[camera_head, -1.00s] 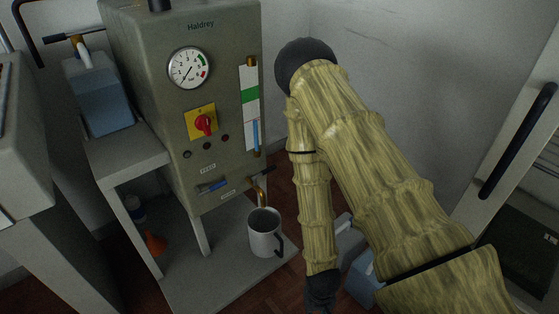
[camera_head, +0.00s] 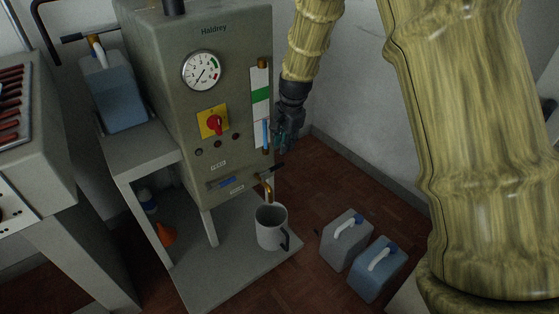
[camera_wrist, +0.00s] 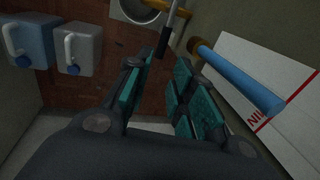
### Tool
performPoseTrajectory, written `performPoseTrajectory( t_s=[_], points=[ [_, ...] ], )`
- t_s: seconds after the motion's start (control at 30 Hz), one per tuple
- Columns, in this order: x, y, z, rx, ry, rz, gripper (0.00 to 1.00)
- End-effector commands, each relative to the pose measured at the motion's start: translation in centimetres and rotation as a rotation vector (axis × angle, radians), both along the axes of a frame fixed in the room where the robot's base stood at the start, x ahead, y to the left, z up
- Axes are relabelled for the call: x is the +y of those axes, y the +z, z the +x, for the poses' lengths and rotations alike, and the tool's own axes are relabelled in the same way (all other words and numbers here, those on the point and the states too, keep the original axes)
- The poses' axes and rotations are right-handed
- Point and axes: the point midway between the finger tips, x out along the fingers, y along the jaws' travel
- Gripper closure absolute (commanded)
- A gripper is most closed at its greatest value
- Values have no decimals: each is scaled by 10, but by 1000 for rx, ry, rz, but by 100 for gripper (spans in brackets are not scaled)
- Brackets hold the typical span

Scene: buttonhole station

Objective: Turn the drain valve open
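The drain valve (camera_head: 267,184) is a brass spout low on the front of the grey-green Haldrey boiler (camera_head: 190,110), with a dark lever sticking out to the right. In the wrist view its lever (camera_wrist: 173,20) comes in from the top, its end close to my fingertips. I cannot tell whether they touch. My gripper (camera_head: 285,145) points down beside the boiler's right edge, just above the lever. In the wrist view my gripper (camera_wrist: 170,70) shows a gap between its teal-padded fingers, with nothing held. A grey mug (camera_head: 271,228) stands under the spout.
The sight tube (camera_wrist: 238,78) runs close to my right finger. A grey jug (camera_head: 345,240) and a blue jug (camera_head: 378,270) stand on the floor at right. A pressure gauge (camera_head: 204,71) and red knob (camera_head: 215,124) are on the boiler front. Floor between mug and jugs is clear.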

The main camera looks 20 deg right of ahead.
Motion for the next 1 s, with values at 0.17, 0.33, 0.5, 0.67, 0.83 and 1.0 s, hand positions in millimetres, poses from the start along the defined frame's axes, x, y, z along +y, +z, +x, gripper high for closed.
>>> performPoseTrajectory(
  t_s=[0.17, 0.33, 0.5, 0.67, 0.83, 1.0],
  points=[
    [1, -10, 4, 2, -7, 4, 76],
    [3, -36, 8, 1, -6, 4, 76],
    [4, -64, 13, 1, -5, 3, 76],
    [6, -85, 17, 1, -6, 4, 76],
    [7, -97, 20, -1, -6, 4, 76],
    [8, -102, 21, -1, -5, 4, 76]
  ],
)
